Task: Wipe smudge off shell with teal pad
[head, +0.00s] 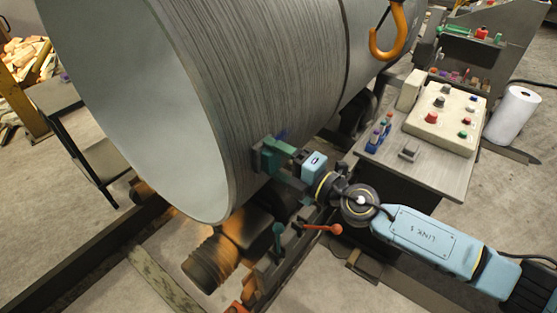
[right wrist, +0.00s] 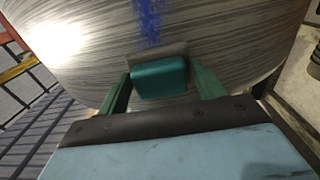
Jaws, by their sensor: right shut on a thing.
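The shell (head: 250,85) is a large grey cylinder with a brushed, streaked surface and an open end facing left. My right gripper (head: 275,161) is at the lower right side of the shell, shut on the teal pad (right wrist: 160,78). The pad has a grey face, which is against or very close to the shell; I cannot tell if it touches. A blue smudge (right wrist: 150,20) shows on the shell just above the pad in the right wrist view. In the head view the smudge (head: 281,134) is a small patch behind the gripper. My left gripper is not in view.
A control box (head: 445,115) with knobs stands on a small table (head: 440,170) at right, near my right arm. An orange hook (head: 387,35) hangs by the shell. A red-handled lever (head: 322,228) is below my gripper.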

